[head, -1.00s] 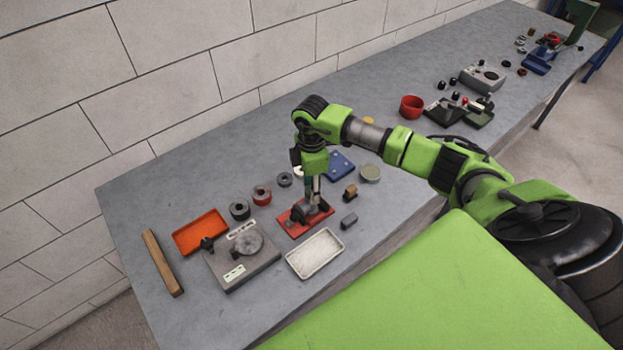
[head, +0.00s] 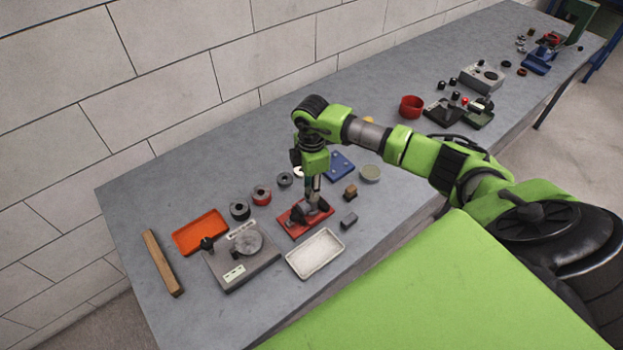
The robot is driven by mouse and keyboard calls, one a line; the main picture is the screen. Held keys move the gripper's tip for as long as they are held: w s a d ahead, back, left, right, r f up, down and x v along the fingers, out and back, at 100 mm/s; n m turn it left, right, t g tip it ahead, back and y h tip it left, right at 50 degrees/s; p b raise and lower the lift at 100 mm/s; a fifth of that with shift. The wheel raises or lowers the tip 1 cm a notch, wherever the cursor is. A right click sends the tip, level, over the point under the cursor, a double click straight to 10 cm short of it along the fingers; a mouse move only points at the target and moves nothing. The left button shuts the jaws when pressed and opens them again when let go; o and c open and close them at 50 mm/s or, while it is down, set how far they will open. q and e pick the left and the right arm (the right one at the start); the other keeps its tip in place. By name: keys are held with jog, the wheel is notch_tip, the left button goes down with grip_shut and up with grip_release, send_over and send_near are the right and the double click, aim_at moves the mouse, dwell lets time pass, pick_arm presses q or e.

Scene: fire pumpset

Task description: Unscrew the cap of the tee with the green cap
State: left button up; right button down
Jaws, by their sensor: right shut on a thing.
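A dark metal tee (head: 301,213) stands on a red base plate (head: 288,228) on the grey bench. My right gripper (head: 313,199) points straight down over the tee, with its fingers shut at the tee's top. The green cap is not clearly visible; the fingers cover the place where they close, so I take it to be between them. I cannot tell how far the cap is turned. My left gripper is not in view.
A white tray (head: 315,269) lies in front of the red plate. A grey device (head: 232,272), an orange tray (head: 190,240) and a wooden bar (head: 158,258) are to the left. Dark rings (head: 239,207), a blue plate (head: 345,160) and small blocks (head: 349,221) stand close around.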

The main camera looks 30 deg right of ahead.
jog(key=shift+f+n+b, duration=0.1)
jog(key=shift+n+b, duration=0.3)
jog(key=shift+n, duration=1.4)
jog(key=n+b, duration=0.1)
jog(key=n, duration=0.1)
jog(key=shift+n, duration=0.4)
jog(key=shift+n+b, duration=0.4)
jog(key=shift+n, duration=0.5)
